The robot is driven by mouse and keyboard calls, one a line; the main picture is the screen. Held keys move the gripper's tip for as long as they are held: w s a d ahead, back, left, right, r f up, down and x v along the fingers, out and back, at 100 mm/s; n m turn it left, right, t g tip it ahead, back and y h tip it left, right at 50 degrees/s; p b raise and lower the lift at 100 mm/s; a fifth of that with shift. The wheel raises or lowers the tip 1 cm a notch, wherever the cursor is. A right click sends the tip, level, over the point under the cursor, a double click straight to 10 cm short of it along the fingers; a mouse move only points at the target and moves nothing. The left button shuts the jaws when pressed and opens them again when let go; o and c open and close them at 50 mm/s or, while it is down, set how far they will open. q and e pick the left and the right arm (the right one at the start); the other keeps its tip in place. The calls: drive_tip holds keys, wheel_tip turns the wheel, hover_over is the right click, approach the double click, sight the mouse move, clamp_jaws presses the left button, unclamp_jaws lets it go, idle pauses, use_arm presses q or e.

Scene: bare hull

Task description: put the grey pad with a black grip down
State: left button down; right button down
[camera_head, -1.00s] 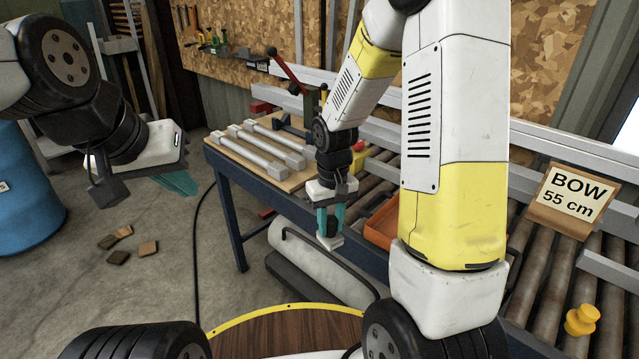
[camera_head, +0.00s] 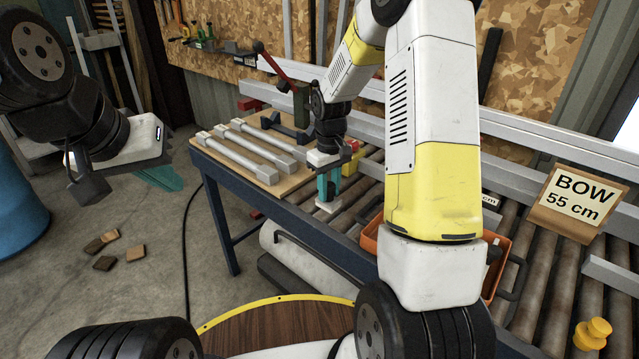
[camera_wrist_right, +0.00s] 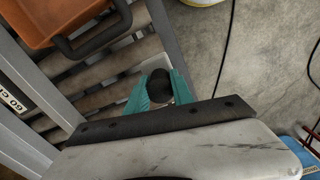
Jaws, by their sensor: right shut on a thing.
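My right gripper (camera_head: 326,188), with teal fingers, points down and is shut on the black grip of the pad. The black grip (camera_wrist_right: 159,86) shows between both fingers in the right wrist view. The pale grey pad (camera_head: 328,206) hangs below the fingertips in the head view, beside the front rail of the roller table. I cannot tell whether it touches anything.
The roller conveyor (camera_head: 530,290) runs right, with an orange crate (camera_head: 496,262), a "BOW 55 cm" sign (camera_head: 577,203) and a yellow knob (camera_head: 592,334). Grey bars (camera_head: 245,155) lie on a wooden board at the left. Small brown blocks (camera_head: 103,262) lie on the floor.

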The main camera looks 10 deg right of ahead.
sight(329, 198)
drive_tip(key=shift+w+d, duration=0.3)
drive_tip(key=shift+w, duration=0.25)
drive_tip(key=shift+f, duration=1.8)
drive_tip(key=shift+f, duration=0.15)
drive_tip(key=c, duration=1.1)
unclamp_jaws()
